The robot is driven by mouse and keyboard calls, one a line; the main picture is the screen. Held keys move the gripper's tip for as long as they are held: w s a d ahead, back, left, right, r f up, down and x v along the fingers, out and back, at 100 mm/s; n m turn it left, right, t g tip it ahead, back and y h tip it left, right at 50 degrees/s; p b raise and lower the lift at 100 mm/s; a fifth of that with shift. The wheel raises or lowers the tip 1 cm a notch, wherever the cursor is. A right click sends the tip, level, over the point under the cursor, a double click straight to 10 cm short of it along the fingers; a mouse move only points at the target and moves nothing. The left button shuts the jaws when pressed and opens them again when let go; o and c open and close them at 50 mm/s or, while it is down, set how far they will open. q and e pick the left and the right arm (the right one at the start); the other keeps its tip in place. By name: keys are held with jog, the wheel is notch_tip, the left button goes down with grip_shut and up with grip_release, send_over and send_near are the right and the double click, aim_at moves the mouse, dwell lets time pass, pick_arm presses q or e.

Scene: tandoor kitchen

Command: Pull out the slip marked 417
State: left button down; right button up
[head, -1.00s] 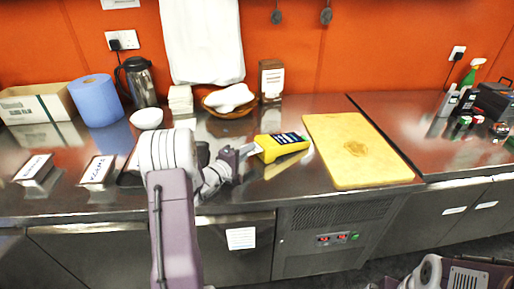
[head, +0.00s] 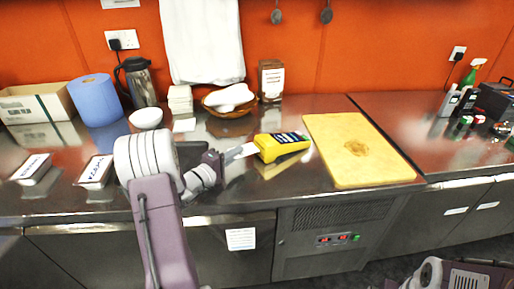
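A white strip (head: 240,152), likely a slip, lies between my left gripper (head: 214,158) and a yellow bottle-like object (head: 282,146) with a dark label, lying on the steel counter. The strip's far end meets the yellow object's left end; whether it runs underneath is unclear. No number is legible on it. My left gripper is low over the counter, left of the yellow object. Its fingertips are too small and dark to tell whether they are closed on the strip. My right gripper is not visible.
Two white labelled blocks (head: 96,171) (head: 33,168) stand at left. A white bowl (head: 146,118), blue roll (head: 97,99), flask (head: 140,82) and basket (head: 229,108) are behind.

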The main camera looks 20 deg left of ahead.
pick_arm(q)
jog(key=shift+s+a, duration=0.1)
jog(key=shift+s, duration=0.05)
jog(key=r+p, duration=0.1)
jog(key=s+r, duration=0.1)
jog(key=r, duration=0.1)
jog(key=a+r+p, duration=0.1)
jog(key=r, duration=0.1)
jog(key=shift+s+r+p, duration=0.1)
jog(key=shift+s+p, duration=0.2)
jog(key=shift+s, duration=0.05)
